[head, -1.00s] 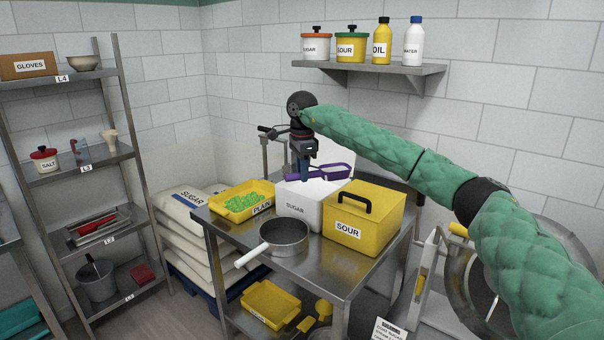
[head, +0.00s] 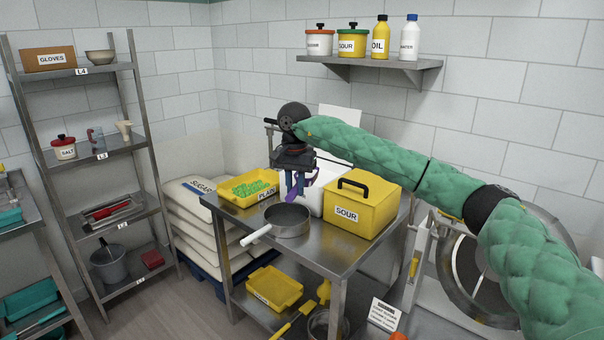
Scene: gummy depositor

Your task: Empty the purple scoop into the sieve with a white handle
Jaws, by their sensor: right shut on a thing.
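My right gripper (head: 296,184) points down above the steel table, shut on the purple scoop (head: 291,196). The scoop is partly hidden by the gripper and looks tilted, with part of it hanging down toward the sieve. I cannot tell what is in it. The sieve (head: 287,221), a round grey metal pan shape with a white handle (head: 256,235) pointing front left, stands on the table just below the scoop. Its inside shows only as a dark hollow. My left gripper is not in view.
The white sugar bin (head: 330,172) stands behind the gripper, with the yellow SOUR box (head: 362,205) on its right. A yellow PLAIN tray (head: 247,188) with green gummies is at the back left. The table's front right (head: 345,256) is clear.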

